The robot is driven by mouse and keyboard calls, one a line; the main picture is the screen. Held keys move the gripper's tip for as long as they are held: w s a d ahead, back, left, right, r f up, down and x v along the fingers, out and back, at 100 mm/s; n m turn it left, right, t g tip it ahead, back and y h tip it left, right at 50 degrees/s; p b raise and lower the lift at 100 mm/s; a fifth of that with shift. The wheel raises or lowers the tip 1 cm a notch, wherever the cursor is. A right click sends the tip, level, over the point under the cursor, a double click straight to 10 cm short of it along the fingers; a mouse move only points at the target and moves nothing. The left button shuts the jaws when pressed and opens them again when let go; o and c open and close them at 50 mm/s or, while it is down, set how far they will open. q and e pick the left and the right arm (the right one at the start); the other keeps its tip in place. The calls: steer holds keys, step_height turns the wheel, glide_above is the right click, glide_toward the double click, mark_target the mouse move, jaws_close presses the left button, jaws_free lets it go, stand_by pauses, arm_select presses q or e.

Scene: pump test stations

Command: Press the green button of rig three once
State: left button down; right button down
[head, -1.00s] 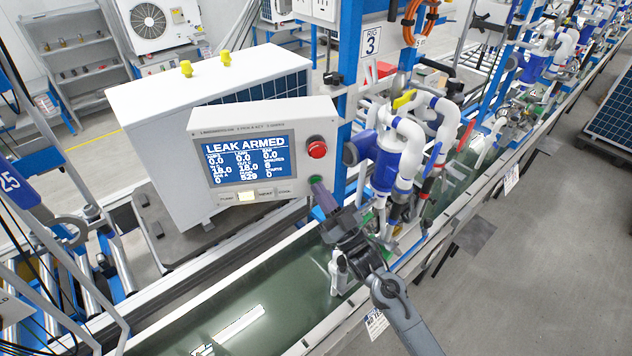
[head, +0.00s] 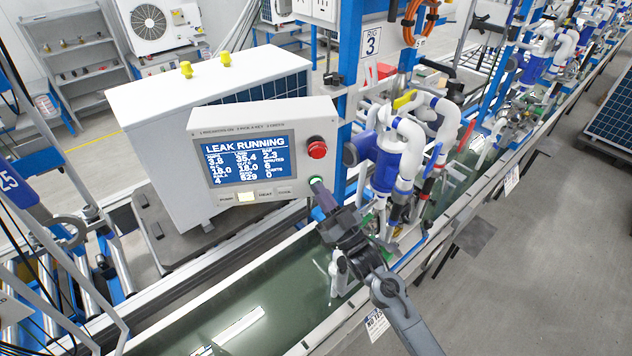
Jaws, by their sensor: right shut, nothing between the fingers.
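The control box of rig three (head: 215,120) faces me, with a lit screen (head: 240,160) that reads LEAK RUNNING. The green button (head: 315,180) sits at the box's lower right corner, below a red mushroom button (head: 317,148). My right gripper (head: 320,190) is shut and empty. Its fingertips are at the green button from below right; I cannot tell whether they touch it. The rig's sign (head: 371,42) shows RIG 3. My left gripper is not in view.
White and blue pipework with valves (head: 395,150) stands right of the box, close to my right arm. A long water trough (head: 220,300) runs below. Blue posts (head: 349,60) rise behind the box.

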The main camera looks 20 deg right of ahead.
steer(key=shift+s+a+p, duration=0.15)
steer(key=shift+s+p, duration=0.2)
steer(key=shift+s, duration=0.4)
steer(key=s+p, duration=0.1)
steer(key=s, duration=0.2)
steer(key=s+a+p, duration=0.1)
steer(key=s, duration=0.1)
steer(key=shift+p, duration=0.35)
steer(key=shift+d, duration=0.1)
stand_by(0.5)
